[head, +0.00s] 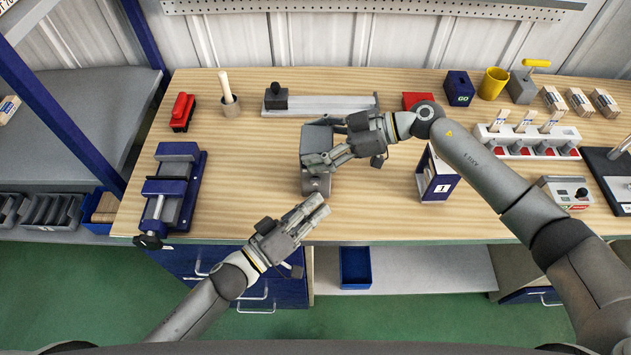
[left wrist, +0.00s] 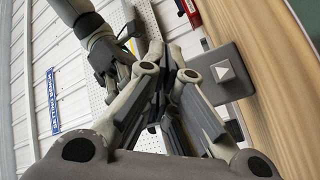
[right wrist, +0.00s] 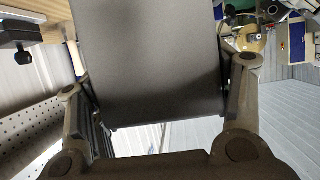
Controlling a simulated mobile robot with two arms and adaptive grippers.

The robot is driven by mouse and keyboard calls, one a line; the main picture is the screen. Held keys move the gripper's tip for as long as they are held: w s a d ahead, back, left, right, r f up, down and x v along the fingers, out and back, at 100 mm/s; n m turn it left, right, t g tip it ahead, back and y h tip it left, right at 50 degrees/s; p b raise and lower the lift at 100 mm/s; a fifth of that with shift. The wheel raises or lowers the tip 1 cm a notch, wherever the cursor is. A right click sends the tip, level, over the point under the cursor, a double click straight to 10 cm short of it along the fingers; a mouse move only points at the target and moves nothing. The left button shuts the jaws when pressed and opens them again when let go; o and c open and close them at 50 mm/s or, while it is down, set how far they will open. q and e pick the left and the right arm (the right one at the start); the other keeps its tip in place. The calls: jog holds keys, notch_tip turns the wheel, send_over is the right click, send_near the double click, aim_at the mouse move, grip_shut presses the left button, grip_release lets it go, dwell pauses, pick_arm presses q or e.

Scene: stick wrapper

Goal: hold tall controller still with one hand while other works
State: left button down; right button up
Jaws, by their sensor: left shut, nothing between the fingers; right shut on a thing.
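The tall controller is a dark grey box (head: 317,138) standing near the front middle of the bench. My right gripper (head: 318,146) is shut on it, with fingers on both sides. In the right wrist view its grey body (right wrist: 150,65) fills the space between the fingers. My left gripper (head: 320,204) is shut and empty, just in front of the controller at the bench's front edge, apart from it. In the left wrist view the controller's grey face (left wrist: 238,85) with a pale square part shows right of my closed fingers (left wrist: 176,62). The controller's lower part is partly hidden.
A blue vise (head: 175,185) stands at the left. A blue-and-white box marked 1 (head: 437,175) is right of the controller. A grey rail fixture (head: 330,104) lies behind. A white rack (head: 530,140) stands at the right. Bare wood lies between vise and controller.

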pick_arm(q)
jog(key=shift+s+a, duration=0.1)
jog(key=shift+s, duration=2.05)
jog(key=s, duration=0.3)
jog(key=shift+s, duration=0.4)
jog(key=shift+w, duration=0.15)
jog(key=shift+w, duration=4.3)
jog(key=shift+w, duration=0.1)
jog(key=shift+w, duration=0.3)
